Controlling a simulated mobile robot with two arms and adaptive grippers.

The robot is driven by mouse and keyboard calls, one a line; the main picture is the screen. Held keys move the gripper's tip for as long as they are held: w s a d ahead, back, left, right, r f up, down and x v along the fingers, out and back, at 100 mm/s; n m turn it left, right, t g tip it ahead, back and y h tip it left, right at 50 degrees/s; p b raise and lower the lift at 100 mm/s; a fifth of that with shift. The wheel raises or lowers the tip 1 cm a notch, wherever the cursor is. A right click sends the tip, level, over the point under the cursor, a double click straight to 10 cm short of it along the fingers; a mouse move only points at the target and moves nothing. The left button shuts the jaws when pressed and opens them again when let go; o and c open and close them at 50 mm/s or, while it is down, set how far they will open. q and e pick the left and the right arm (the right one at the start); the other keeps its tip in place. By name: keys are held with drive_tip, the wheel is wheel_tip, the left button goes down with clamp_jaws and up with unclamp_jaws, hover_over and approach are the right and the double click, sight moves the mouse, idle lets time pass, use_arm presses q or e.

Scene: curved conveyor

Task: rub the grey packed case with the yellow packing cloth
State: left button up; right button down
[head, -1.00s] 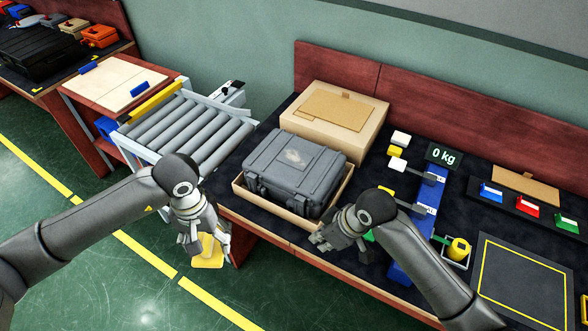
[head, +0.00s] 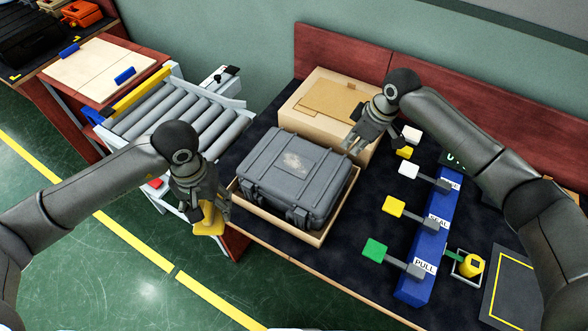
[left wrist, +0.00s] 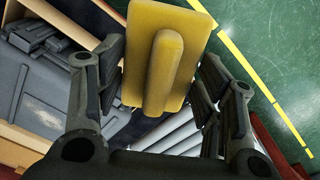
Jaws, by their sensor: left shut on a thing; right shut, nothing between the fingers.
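The grey packed case (head: 298,176) sits closed in a shallow tan tray (head: 312,238) on the dark table. A pale smudge (head: 295,163) marks its lid. My left gripper (head: 208,218) is shut on the yellow packing cloth (head: 210,228), which hangs left of the case, apart from it. In the left wrist view the cloth (left wrist: 137,55) is a flat yellow pad with a raised ridge between the fingers, and part of the case (left wrist: 45,85) shows at left. My right gripper (head: 352,148) is shut and empty, above the table by the case's right back corner.
A cardboard box (head: 330,104) stands behind the case. A blue rail (head: 425,265) with white, yellow and green paddles stands right of it. A roller conveyor (head: 180,118) lies at the back left. The green floor (head: 90,270) at front left is clear.

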sight(345, 164)
use_arm(q)
drive_tip(key=shift+s+f+b, duration=0.25)
drive_tip(key=shift+f+b, duration=0.25)
use_arm(e)
drive_tip(key=shift+s+f, duration=0.25)
drive_tip(key=shift+f, duration=0.2)
use_arm(q)
wheel_tip(345, 164, down, 4)
drive_tip(key=b, duration=0.3)
drive_tip(key=shift+w+r, duration=0.15)
drive_tip(key=shift+r, duration=0.1)
use_arm(e)
wheel_tip(345, 164, down, 3)
drive_tip(key=shift+w+f, duration=0.15)
drive_tip(key=shift+f, duration=0.05)
use_arm(q)
drive_tip(key=shift+f+b, duration=0.35)
drive_tip(key=shift+b, duration=0.25)
use_arm(e)
drive_tip(key=shift+f, duration=0.25)
use_arm(q)
drive_tip(key=shift+f, duration=0.1)
use_arm(e)
drive_tip(key=shift+f, duration=0.65)
drive_tip(key=shift+r, duration=0.1)
use_arm(q)
wheel_tip(345, 164, up, 6)
drive_tip(key=p, duration=0.6)
use_arm(e)
wheel_tip(345, 164, up, 6)
